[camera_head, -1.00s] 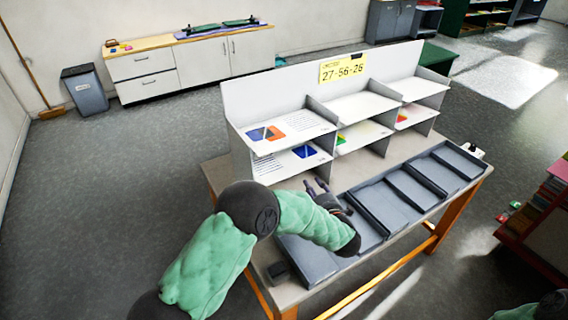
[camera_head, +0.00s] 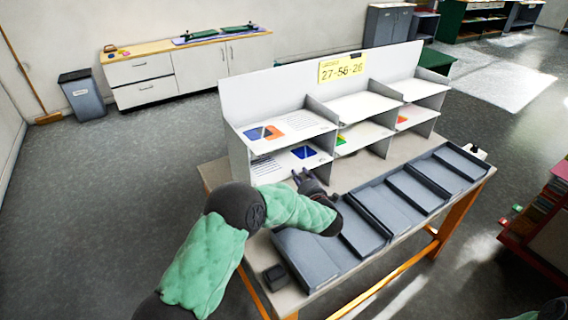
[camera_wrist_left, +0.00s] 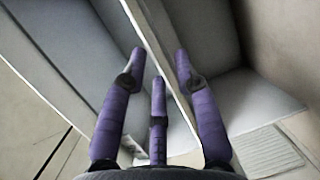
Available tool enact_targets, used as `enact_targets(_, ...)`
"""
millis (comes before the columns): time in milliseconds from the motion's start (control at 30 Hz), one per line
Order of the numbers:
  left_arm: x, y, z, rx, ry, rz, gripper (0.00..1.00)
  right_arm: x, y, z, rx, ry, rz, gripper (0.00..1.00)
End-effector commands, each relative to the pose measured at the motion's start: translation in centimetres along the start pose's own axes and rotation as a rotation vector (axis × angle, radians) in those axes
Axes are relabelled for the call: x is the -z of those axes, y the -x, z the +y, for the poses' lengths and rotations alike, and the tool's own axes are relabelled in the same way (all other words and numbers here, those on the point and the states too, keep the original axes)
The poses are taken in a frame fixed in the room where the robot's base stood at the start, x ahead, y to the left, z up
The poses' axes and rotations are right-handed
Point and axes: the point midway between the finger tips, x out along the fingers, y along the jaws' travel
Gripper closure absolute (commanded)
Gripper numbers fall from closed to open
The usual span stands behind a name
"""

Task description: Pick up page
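Printed pages lie in a white and grey shelf rack (camera_head: 236,155) on the table. One page with a blue and orange picture (camera_head: 285,127) is in the upper left compartment. Another with a blue picture (camera_head: 300,154) is in the lower left one. A page with green and yellow (camera_head: 348,139) is in the lower middle, one with red (camera_head: 405,117) in the lower right. My left gripper (camera_head: 302,177) is open and empty in front of the lower left compartment. In the left wrist view its purple fingers (camera_wrist_left: 159,62) are spread before a panel edge; a text sheet (camera_wrist_left: 268,150) shows at right. My right gripper is outside the views.
Grey trays (camera_head: 375,215) line the table front, below my left forearm. A small dark block (camera_head: 276,276) sits at the table's front left corner. A yellow sign (camera_head: 341,68) reading 27-56-26 tops the rack. A red shelf unit (camera_head: 548,205) stands at right.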

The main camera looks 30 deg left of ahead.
Motion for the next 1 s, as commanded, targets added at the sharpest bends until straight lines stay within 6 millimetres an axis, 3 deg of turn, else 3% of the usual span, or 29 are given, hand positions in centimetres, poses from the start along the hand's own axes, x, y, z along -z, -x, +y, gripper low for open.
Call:
enact_targets(133,0.0,-1.9,-0.2,0.000,0.001,0.001,0.70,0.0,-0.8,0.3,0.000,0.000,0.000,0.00)
enact_targets(367,0.0,-2.2,0.0,0.000,0.001,0.000,0.70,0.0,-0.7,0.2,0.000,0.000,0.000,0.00)
enact_targets(500,0.0,-2.2,0.0,0.000,0.001,0.000,1.00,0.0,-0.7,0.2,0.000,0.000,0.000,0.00)
enact_targets(1000,-0.1,-2.0,-0.2,0.005,-0.002,-0.001,1.00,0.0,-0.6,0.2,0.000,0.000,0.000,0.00)
